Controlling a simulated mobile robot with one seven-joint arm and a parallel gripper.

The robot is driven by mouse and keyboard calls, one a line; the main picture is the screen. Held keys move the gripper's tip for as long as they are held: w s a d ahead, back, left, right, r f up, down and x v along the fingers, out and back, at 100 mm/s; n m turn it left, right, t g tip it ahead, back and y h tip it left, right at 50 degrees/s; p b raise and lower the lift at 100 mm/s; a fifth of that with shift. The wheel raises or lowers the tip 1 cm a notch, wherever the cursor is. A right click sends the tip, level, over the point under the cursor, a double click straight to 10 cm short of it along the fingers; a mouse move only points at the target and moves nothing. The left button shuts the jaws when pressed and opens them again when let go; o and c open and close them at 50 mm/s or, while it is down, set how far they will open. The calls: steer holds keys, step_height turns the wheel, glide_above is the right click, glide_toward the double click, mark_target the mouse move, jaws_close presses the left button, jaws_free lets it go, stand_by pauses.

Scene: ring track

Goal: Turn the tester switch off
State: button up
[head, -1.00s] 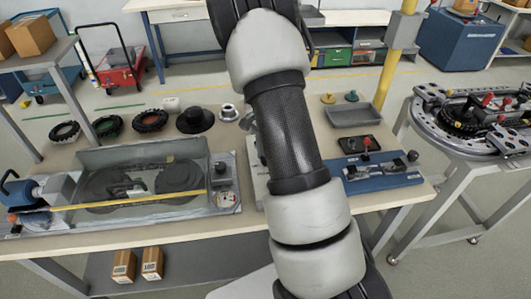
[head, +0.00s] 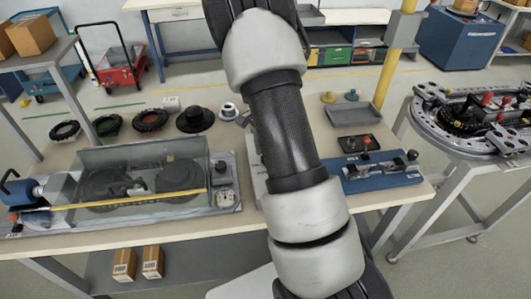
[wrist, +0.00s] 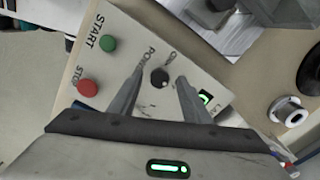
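The tester panel (wrist: 120,62) is a light grey plate in the wrist view. It carries a black round knob (wrist: 159,77) beside the word POWER, a green START button (wrist: 108,43) and a red STOP button (wrist: 88,88). A small green light (wrist: 206,98) is lit on its right side. My gripper (wrist: 160,76) is open, with one finger on each side of the knob. Gaps show between the knob and the fingers; their depth relative to it is unclear. In the head view my arm hides the gripper and most of the panel.
A white flanged spool (wrist: 288,111) lies right of the panel. On the bench, a tester with a clear cover (head: 140,182) stands left of my arm. A blue fixture (head: 375,172) and a grey tray (head: 355,115) stand right. A round ring track (head: 470,125) stands farther right.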

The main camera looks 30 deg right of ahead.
step_height(320, 180, up, 18)
steer(key=shift+f+p, duration=0.25)
steer(key=shift+p, duration=0.1)
stand_by(0.5)
steer(key=s+a+r+n+t+y+p, duration=0.1)
steer(key=s+a+r+n+t+p, duration=0.15)
steer(key=s+a+r+n, duration=0.65)
steer(key=s+a+r+n+t, duration=0.1)
steer(key=s+r+n, duration=0.1)
steer(key=s, duration=0.2)
steer(key=s+a+r+n+t, duration=0.1)
steer(key=s+a+r+n, duration=0.1)
steer(key=s, duration=0.3)
steer(key=s+a+r+n+t+h, duration=0.1)
steer(key=s+a+n, duration=0.1)
steer(key=s, duration=0.3)
steer(key=shift+a+r+n, duration=0.25)
steer(key=shift+r+n, duration=0.15)
steer(key=shift+n, duration=0.1)
